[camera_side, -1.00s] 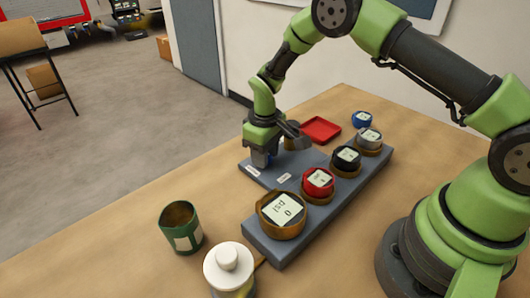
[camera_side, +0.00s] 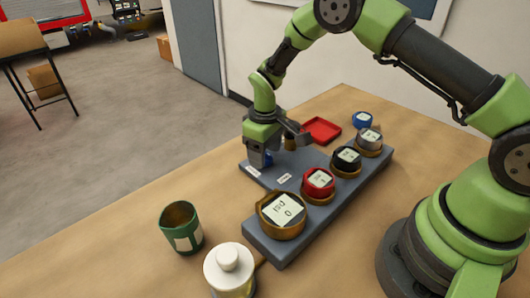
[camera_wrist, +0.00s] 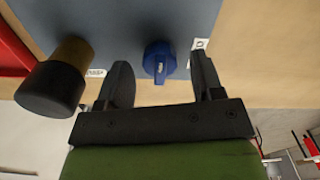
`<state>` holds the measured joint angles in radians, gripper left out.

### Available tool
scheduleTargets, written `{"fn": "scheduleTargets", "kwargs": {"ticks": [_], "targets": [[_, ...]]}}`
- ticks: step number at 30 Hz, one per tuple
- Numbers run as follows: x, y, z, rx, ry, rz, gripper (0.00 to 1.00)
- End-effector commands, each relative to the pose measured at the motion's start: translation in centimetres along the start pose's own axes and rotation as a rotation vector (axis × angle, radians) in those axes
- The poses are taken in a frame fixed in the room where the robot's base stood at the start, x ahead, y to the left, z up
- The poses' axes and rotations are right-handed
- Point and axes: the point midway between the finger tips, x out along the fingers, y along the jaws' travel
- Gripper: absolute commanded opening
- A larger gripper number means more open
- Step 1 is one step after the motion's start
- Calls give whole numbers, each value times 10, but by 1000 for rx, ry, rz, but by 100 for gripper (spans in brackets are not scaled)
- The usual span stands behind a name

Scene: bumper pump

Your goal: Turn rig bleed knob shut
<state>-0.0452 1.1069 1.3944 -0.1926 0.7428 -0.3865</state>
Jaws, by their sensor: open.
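A blue knob (camera_wrist: 160,60) with a pale mark on its ridge stands on the grey rig plate (camera_wrist: 125,20), beside a small white label. In the wrist view it lies between the two spread fingers of my gripper (camera_wrist: 161,82), with space on both sides. In the side view my gripper (camera_side: 262,158) points down over the far left end of the plate (camera_side: 330,212). Only a little blue of the knob (camera_side: 268,158) shows there, past the fingers. My gripper is open and holds nothing.
A black-topped brass post (camera_wrist: 75,52) stands close left of the fingers. A large brass gauge (camera_side: 282,232) and red, black and grey-topped round parts line the plate. A red tray (camera_side: 321,130) lies behind; a green cup (camera_side: 181,226) and white-lidded jar (camera_side: 228,262) stand in front.

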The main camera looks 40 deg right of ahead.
Motion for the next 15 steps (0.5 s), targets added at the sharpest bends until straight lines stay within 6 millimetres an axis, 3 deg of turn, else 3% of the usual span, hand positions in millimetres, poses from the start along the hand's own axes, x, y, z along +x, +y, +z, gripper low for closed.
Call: {"fn": "scheduleTargets", "kwargs": {"ticks": [9,15], "targets": [[-62,0,-1,0,6,1,61],[-86,0,0,-1,4,1,61]]}}
